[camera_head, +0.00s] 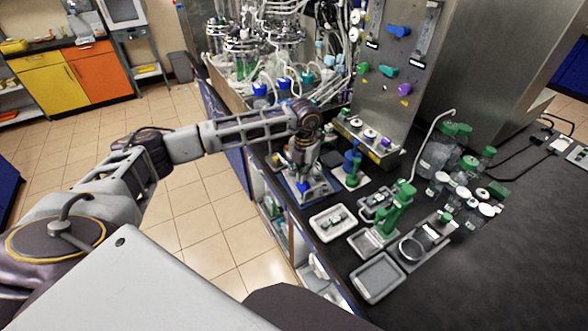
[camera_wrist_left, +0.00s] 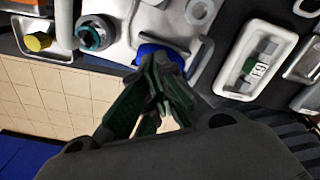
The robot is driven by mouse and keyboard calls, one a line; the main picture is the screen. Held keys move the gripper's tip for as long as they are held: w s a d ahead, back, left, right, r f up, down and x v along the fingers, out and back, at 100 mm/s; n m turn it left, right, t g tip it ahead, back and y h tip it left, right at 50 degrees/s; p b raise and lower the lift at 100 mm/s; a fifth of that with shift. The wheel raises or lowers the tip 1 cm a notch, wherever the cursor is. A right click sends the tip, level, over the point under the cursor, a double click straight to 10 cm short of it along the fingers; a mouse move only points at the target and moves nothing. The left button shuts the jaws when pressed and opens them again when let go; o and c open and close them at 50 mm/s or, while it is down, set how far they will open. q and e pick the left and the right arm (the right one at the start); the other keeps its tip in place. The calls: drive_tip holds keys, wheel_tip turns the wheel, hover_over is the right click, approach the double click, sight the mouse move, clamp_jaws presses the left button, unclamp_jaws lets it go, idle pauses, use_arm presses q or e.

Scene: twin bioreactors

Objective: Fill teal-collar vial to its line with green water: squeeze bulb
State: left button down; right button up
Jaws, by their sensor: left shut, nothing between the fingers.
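My left gripper (camera_head: 302,168) reaches down over a white-and-blue station at the bench's near left edge. In the left wrist view its fingers (camera_wrist_left: 158,72) are shut and empty, with the tips at a blue rounded part (camera_wrist_left: 162,52), which may be the bulb; I cannot tell whether they touch it. A round teal-ringed piece (camera_wrist_left: 96,34), perhaps the teal-collar vial seen from above, stands left of the fingers, apart from them. Its line and liquid level cannot be made out. My right gripper is not in view.
A white tray (camera_head: 320,232) with small items lies on the dark bench beside the station. A green stand (camera_head: 398,205), a grey tray (camera_head: 377,293) and several white-capped bottles are farther right. Glass reactors with tubing (camera_head: 240,55) and a steel panel (camera_head: 392,112) stand behind.

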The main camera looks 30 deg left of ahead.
use_arm(q)
drive_tip(key=shift+f+b, duration=1.1)
drive_tip(key=shift+f, duration=0.55)
drive_tip(key=shift+r, duration=0.2)
drive_tip(key=shift+r+p, duration=0.55)
drive_tip(key=shift+r, duration=0.25)
drive_tip(key=shift+r+p, duration=0.4)
drive_tip(key=shift+r, duration=0.45)
drive_tip(key=shift+f+b, duration=1.3)
drive_tip(key=shift+f, duration=0.5)
drive_tip(key=shift+r, duration=0.15)
drive_tip(key=shift+r+p, duration=0.9)
drive_tip(key=shift+r, duration=0.7)
